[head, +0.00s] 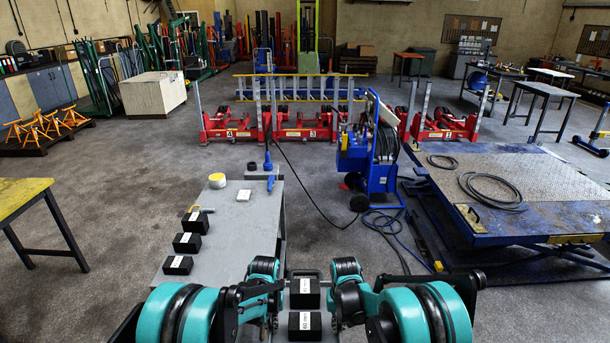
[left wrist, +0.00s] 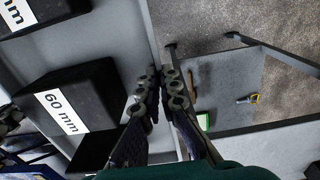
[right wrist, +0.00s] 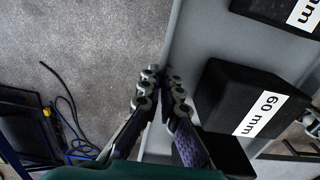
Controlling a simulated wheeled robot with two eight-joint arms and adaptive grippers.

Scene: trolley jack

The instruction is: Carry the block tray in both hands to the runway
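The block tray (head: 305,273) is grey and sits between my two grippers at the bottom of the head view. It holds several black blocks with white labels; a 60 mm block (head: 305,325) is nearest. My left gripper (head: 268,300) is closed on the tray's left wall, also seen in the left wrist view (left wrist: 157,95). My right gripper (head: 340,300) is closed on the opposite wall, also seen in the right wrist view (right wrist: 163,92). Floor shows beyond the tray walls in both wrist views. A blue platform with a chequered deck (head: 530,175), possibly the runway, is at the right.
A grey bench (head: 235,225) with several black blocks (head: 187,243) stands ahead-left. A blue wheeled unit (head: 368,160) with trailing hoses is ahead-right. Red jacks (head: 305,128) stand behind it. A yellow-topped table (head: 22,205) is far left. Open floor lies between bench and platform.

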